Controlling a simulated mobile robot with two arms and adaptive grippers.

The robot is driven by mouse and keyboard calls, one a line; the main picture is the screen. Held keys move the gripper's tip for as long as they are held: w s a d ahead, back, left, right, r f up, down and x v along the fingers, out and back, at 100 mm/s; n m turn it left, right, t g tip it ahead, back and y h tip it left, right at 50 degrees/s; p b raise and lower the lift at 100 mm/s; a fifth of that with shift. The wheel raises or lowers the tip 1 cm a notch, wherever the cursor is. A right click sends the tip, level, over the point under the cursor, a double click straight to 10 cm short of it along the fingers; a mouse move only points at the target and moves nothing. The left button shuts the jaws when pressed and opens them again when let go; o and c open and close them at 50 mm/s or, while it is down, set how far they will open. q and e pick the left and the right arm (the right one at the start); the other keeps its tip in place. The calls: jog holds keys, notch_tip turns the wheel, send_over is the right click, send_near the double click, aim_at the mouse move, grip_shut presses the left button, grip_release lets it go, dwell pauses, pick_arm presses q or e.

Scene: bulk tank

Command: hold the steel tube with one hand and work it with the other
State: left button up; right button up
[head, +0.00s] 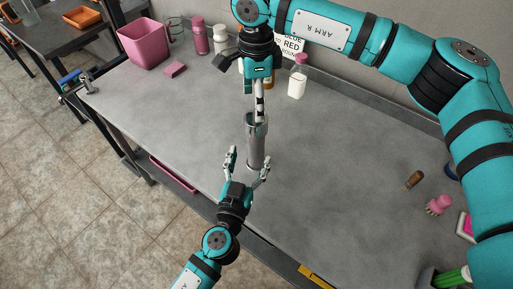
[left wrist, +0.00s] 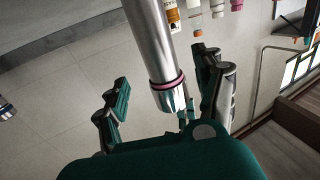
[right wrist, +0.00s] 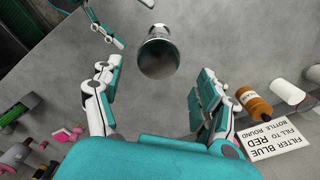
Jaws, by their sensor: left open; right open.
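The steel tube (head: 256,150) is a shiny grey cylinder, roughly upright over the middle of the bench. Its open, dark mouth (right wrist: 158,58) shows in the right wrist view. In the left wrist view the tube (left wrist: 146,42) has a pink ring near one end. My left gripper (head: 247,164) is open at the tube's lower part, with fingers spread to either side. My right gripper (head: 259,116) is open above the tube's upper end, pointing down; its fingers partly hide each other in the head view. I cannot tell whether the tube's lower end touches the bench.
The grey bench (head: 340,165) is mostly clear around the tube. A pink bin (head: 143,45), pink sponge (head: 175,69) and several bottles stand at the back. A sign (right wrist: 277,135) is at the wall. A brown cork-like piece (head: 414,180) and pink item (head: 439,204) lie at right.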

aim_at(254, 145)
pick_arm(q)
jog(key=x, duration=0.7)
jog(key=shift+w+d, duration=0.1)
jog(key=shift+w, duration=0.1)
jog(key=shift+r, duration=0.1)
jog(key=shift+s, duration=0.1)
grip_shut()
